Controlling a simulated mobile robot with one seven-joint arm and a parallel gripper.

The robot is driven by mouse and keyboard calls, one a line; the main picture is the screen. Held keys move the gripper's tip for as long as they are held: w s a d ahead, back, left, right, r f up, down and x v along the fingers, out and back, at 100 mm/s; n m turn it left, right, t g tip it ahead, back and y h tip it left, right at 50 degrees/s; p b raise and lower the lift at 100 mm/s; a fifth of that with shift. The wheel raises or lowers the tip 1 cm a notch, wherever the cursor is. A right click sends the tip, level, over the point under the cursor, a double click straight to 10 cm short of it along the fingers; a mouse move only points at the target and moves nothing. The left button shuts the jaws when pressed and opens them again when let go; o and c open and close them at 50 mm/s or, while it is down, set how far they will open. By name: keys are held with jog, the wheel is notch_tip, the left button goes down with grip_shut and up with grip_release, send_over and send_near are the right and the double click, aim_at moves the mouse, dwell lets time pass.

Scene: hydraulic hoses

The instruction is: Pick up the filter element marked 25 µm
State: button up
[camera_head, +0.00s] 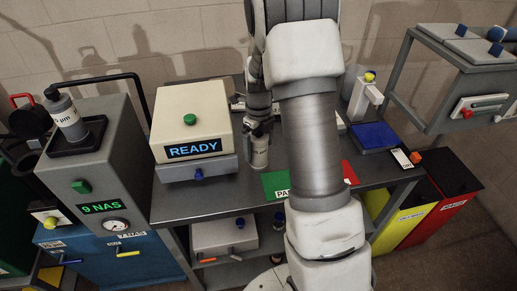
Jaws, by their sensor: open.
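A pale grey cylinder (259,156), which looks like a filter element, stands upright on the dark bench top. Its marking is too small to read. My gripper (259,132) points down right over this cylinder and hides its top; whether the fingers are around it or just above it cannot be told. The gripper is open. Another cylinder (66,117) with a label ending in "µm" stands tilted in the picture on the grey machine at left; its number is not readable.
A cream box (190,122) showing READY stands left of my gripper. A green mat (278,184) lies right of the cylinder, partly behind my arm. A blue tray (374,136) and white stand (363,100) are at right. Yellow (408,210) and red (447,200) bins stand beyond the bench.

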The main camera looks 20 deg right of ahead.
jog(key=shift+f, duration=0.3)
jog(key=c, duration=1.5)
jog(key=shift+r, duration=0.1)
